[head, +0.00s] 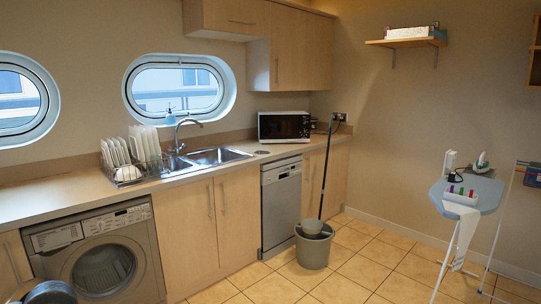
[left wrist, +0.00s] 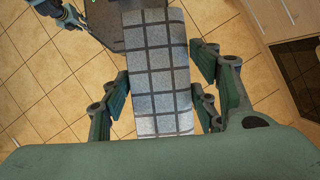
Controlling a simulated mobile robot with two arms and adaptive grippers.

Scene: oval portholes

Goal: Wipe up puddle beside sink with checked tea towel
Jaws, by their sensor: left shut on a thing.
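The checked tea towel (left wrist: 160,75), grey and white with dark lines, is between the fingers of my left gripper (left wrist: 164,103) in the left wrist view. The gripper is shut on it, and the towel hangs clear of the floor. In the head view, the steel sink (head: 217,156) is set in the worktop under the oval porthole. A small dark flat patch (head: 262,152) lies on the worktop just right of the sink; it may be the puddle. Part of my right arm (left wrist: 68,16) shows at the upper left of the left wrist view; its finger state is unclear.
A dish rack (head: 130,172) with plates stands left of the sink, a microwave (head: 284,126) to the right. A bucket (head: 314,248) with a mop stands on the floor before the dishwasher (head: 282,205). An ironing board (head: 480,192) is at the right.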

